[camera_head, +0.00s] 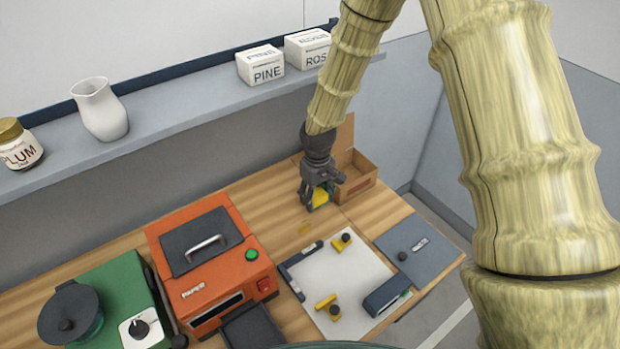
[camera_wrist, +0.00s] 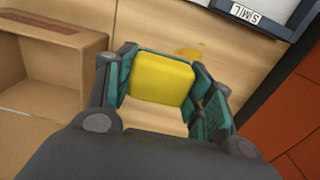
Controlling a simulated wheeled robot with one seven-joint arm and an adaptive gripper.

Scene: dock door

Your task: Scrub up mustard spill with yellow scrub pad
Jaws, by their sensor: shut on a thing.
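The yellow scrub pad (camera_wrist: 162,78) sits between the fingers of my gripper (camera_wrist: 165,88) in the wrist view, and the gripper is shut on it. In the head view my gripper (camera_head: 316,195) is at the back of the wooden table, with the yellow scrub pad (camera_head: 320,198) partly hidden by the fingers. The mustard spill (camera_head: 304,230) is a small faint yellow-brown smear on the wood, in front of the gripper and apart from the pad. It also shows in the wrist view (camera_wrist: 189,53), just beyond the pad.
An open cardboard box (camera_head: 358,180) stands close right of my gripper. A white board (camera_head: 340,280) with yellow-and-black pieces lies in front of the spill. An orange machine (camera_head: 215,265) stands to the left. A shelf (camera_head: 170,110) with jars and boxes runs behind. Bare wood surrounds the spill.

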